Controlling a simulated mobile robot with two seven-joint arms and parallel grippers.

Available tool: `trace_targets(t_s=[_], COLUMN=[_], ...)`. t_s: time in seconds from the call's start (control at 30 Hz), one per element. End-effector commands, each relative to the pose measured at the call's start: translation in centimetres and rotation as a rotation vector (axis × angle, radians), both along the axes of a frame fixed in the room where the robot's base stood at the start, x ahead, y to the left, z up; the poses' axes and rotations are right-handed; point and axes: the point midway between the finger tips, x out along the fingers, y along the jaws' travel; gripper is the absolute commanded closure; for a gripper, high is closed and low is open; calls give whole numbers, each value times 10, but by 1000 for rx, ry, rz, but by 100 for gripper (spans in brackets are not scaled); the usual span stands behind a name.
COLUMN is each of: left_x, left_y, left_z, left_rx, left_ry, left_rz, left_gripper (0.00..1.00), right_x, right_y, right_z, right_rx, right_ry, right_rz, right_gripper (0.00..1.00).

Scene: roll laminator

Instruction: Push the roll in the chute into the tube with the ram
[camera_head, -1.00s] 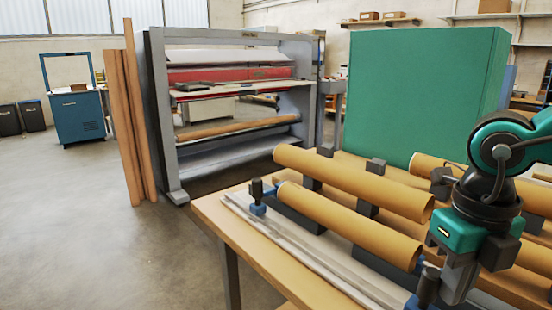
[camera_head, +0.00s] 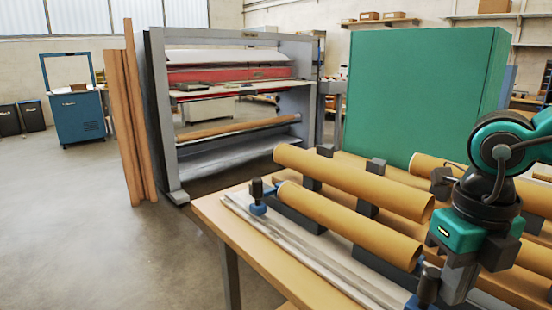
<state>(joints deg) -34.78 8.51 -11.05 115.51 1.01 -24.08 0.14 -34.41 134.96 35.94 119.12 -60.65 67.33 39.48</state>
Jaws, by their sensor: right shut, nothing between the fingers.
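Several brown tubes lie on the wooden table. The front tube (camera_head: 345,225) rests on dark supports along a pale rail (camera_head: 300,257), and a second tube (camera_head: 350,182) lies behind it. A dark upright handle on a blue base (camera_head: 258,193) stands at the front tube's far left end. Another dark handle (camera_head: 428,287) on a blue base stands near its right end. Which handle belongs to the ram I cannot tell. My right gripper (camera_head: 453,294) points down, shut and empty, close beside the right handle; contact is unclear. I cannot make out the roll or the chute. My left gripper is out of view.
The table (camera_head: 215,208) ends at the left with open floor beyond. More tubes lie at the right behind my right arm. A large green box (camera_head: 425,95) stands behind the table. The laminator (camera_head: 235,110) and leaning brown boards (camera_head: 132,125) are at the back left.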

Motion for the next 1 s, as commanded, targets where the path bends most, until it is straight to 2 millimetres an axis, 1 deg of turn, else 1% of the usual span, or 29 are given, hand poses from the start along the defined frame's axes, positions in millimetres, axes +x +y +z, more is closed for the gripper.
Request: trace_targets(t_s=[0.03,0.5,1.0], left_x=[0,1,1], left_y=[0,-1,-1], left_z=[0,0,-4], left_rx=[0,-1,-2], left_ry=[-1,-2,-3], left_rz=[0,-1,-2], left_gripper=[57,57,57], right_x=[-2,-2,9], right_y=[-1,0,8], right_z=[-3,-4,-4], right_rx=[-2,-3,-4], right_ry=[11,12,11], right_rz=[0,1,0], right_gripper=[100,100,100])
